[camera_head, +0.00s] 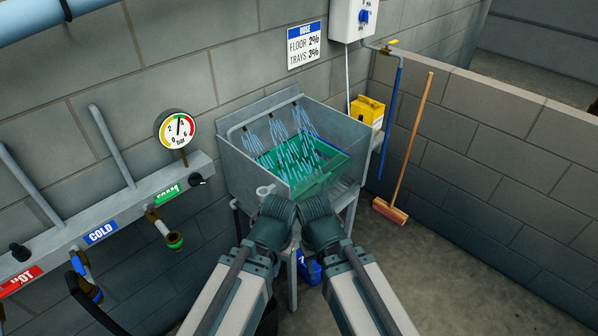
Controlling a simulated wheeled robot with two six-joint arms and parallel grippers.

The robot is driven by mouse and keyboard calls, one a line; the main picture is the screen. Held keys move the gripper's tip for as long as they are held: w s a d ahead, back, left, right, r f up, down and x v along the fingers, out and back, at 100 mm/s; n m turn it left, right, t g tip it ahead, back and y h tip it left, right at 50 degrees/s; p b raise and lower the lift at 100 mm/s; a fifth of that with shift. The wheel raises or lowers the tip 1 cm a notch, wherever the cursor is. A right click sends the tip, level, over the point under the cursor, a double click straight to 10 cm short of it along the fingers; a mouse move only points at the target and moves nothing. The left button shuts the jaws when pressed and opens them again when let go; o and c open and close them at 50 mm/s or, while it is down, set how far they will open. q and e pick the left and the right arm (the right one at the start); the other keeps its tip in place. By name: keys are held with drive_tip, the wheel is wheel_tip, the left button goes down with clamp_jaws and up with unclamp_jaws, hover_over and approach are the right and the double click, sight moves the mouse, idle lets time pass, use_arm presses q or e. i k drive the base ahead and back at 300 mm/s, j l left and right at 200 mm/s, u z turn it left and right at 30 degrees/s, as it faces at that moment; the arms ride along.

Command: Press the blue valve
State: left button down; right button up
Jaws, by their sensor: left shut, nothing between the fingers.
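A blue knob (364,16) sits on the front of a white wall box at the top. A blue fitting (90,291) hangs below the blue COLD label (100,233) at the lower left. I cannot tell which of these is the blue valve. My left gripper (281,207) is shut and empty in front of the sink, well apart from both. My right gripper (316,207) is close beside it; its fingers are too unclear to judge.
Water sprays onto a green tray (325,183) in the metal sink (240,160). A grey wall rail (140,207) carries HOT, COLD and FOAM labels, with a pressure gauge (176,129) above. A yellow container (367,110) and broom (410,140) are right.

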sight(76, 262)
drive_tip(key=u, duration=1.85)
drive_tip(key=j, duration=0.15)
